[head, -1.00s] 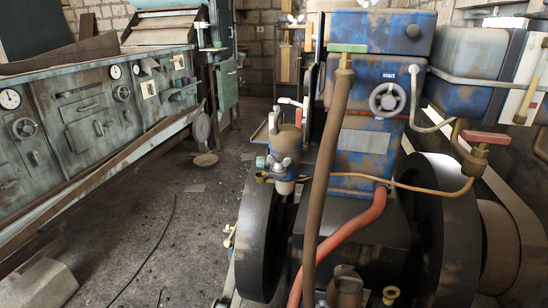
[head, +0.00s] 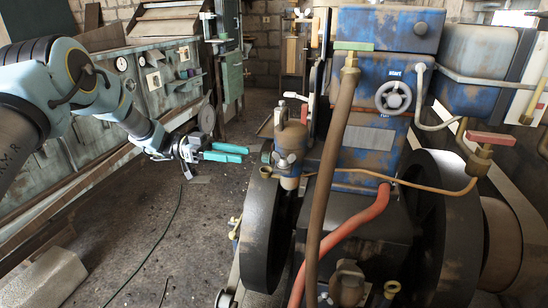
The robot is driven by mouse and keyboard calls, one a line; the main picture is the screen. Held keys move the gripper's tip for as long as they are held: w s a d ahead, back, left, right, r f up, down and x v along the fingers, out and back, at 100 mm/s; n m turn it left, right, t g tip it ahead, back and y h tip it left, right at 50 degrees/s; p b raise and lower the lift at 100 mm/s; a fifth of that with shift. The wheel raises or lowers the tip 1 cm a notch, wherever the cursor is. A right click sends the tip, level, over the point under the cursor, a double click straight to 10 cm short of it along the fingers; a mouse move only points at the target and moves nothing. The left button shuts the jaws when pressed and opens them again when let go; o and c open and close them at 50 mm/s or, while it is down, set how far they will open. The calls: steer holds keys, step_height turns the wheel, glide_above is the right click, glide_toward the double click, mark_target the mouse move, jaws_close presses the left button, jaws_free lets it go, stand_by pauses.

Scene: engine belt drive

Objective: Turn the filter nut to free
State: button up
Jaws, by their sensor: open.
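A pale winged nut (head: 287,161), which looks like the filter nut, sits on the filter's lower front. My gripper (head: 245,153) has two teal fingers pointing right at the filter, at about the nut's height in the picture. The fingers are apart with nothing between them. They stop short of the filter in the picture; the depth gap cannot be told.
A dark flywheel (head: 263,232) stands below the filter. A brown upright pipe (head: 333,165) and a red hose (head: 352,228) run right of it. The blue engine (head: 365,145) has a handwheel (head: 393,97).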

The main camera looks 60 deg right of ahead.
mark_target(274, 157)
steer(key=p+x, duration=0.3)
steer(key=x, duration=0.5)
steer(key=shift+s+r, duration=0.1)
steer(key=shift+s, duration=0.15)
steer(key=shift+x, duration=0.8)
steer(key=shift+d, duration=0.1)
jaws_close()
